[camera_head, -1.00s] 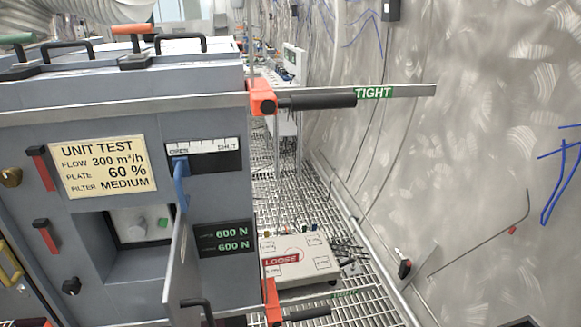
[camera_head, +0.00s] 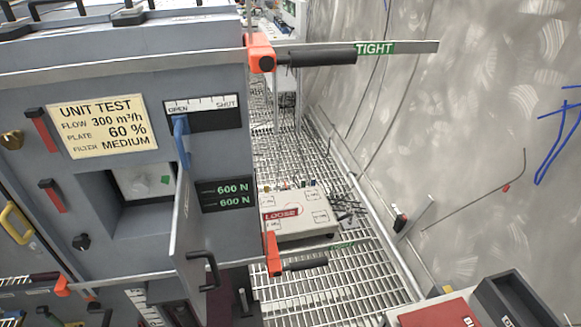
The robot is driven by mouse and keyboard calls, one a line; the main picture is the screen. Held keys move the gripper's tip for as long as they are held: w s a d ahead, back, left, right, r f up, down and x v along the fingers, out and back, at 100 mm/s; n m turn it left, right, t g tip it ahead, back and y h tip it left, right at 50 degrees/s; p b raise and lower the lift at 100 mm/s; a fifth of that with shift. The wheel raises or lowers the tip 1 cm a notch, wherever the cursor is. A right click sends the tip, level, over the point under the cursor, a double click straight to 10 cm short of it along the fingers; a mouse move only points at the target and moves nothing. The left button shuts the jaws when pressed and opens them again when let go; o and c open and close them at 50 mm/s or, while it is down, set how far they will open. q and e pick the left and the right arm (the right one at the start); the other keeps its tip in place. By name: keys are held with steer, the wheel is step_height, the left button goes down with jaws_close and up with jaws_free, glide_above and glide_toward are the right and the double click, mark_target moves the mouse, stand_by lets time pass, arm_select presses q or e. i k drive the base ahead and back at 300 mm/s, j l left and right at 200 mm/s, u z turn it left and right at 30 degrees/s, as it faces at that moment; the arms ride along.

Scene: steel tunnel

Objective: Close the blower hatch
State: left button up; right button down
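The grey blower unit (camera_head: 95,85) fills the left of the head view. Its hatch (camera_head: 182,235) is a grey door panel, seen nearly edge-on, standing open and swung out towards me. A black handle (camera_head: 207,270) is on the hatch's face. To its left, the square opening (camera_head: 140,184) shows a pale inside with a small green mark. A blue lever (camera_head: 180,140) above the hatch sits at the OPEN end of its OPEN–SHUT scale (camera_head: 205,104). Neither of my grippers can be made out in the head view.
An orange clamp with a black-gripped bar (camera_head: 315,56) juts right at a TIGHT label. A lower orange clamp (camera_head: 272,254) is near a white box marked LOOSE (camera_head: 298,212). A red item (camera_head: 440,312) and grey bin (camera_head: 515,300) lie at lower right. Grating floor (camera_head: 330,285) lies between.

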mark_target(188, 253)
steer(key=k+j+u, duration=0.15)
steer(key=j+u, duration=0.8)
steer(key=k+j, duration=0.05)
steer(key=j, duration=0.05)
